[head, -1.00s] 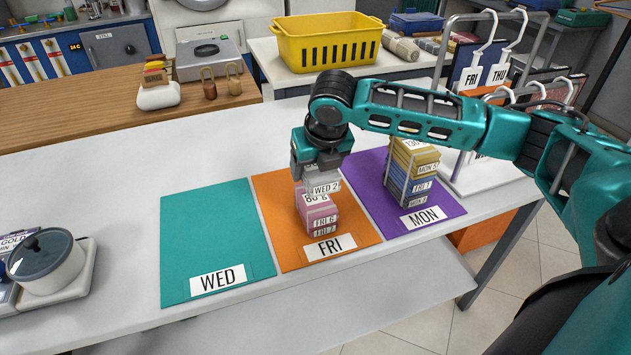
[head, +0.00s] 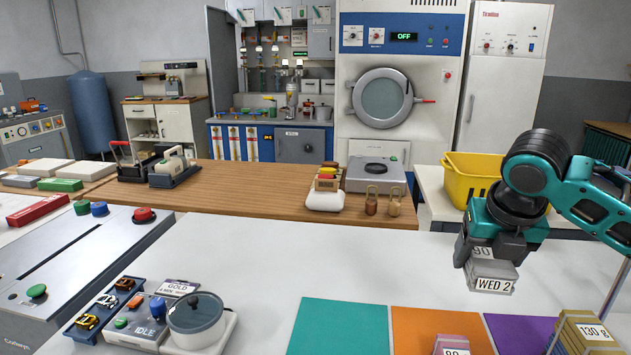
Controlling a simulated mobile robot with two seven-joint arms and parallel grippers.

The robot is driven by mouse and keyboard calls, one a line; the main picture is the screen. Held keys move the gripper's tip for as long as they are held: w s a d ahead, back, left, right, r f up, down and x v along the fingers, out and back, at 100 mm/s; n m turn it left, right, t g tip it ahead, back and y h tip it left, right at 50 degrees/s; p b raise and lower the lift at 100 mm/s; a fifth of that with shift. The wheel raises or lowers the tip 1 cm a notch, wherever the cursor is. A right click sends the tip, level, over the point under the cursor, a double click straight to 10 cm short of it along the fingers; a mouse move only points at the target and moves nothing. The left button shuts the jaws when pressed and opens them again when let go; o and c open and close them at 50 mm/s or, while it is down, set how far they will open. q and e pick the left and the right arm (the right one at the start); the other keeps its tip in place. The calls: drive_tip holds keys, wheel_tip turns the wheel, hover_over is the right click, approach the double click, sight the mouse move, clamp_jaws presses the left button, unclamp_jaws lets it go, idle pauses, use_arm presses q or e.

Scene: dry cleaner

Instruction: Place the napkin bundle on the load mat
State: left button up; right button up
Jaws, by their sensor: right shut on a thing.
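My right gripper (head: 489,246) is shut on a grey bundle (head: 491,277) labelled WED 2, with a partly hidden 90 on its top. It holds the bundle in the air above the white table, near the back of the orange mat (head: 420,322). The teal mat (head: 340,326) lies bare in its visible part, left of the orange one. A pink bundle (head: 458,346) is on the orange mat, cut off by the frame's lower edge. The purple mat (head: 510,330) bears a stack of tan bundles (head: 588,328). My left gripper is out of view.
A pot (head: 196,312) on a white-based device stands left of the teal mat, beside a tray of small clips (head: 105,303). The yellow basket (head: 468,180) is behind my right gripper. The white table (head: 300,255) is clear behind the teal mat.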

drive_tip(key=shift+a+f+m+h, duration=0.3)
drive_tip(key=shift+a+m, duration=0.1)
drive_tip(key=shift+m, duration=0.2)
drive_tip(key=s+a+f+m+g+y, duration=0.1)
drive_tip(key=s+a+f+m+g, duration=0.2)
drive_tip(key=m, duration=1.2)
drive_tip(key=s+a+f+m+g, duration=0.4)
drive_tip(key=a+f+m+g, duration=0.1)
drive_tip(key=m, duration=1.1)
drive_tip(key=shift+a+f+g+y, duration=0.4)
drive_tip(key=shift+a+f, duration=0.15)
drive_tip(key=shift+a, duration=0.35)
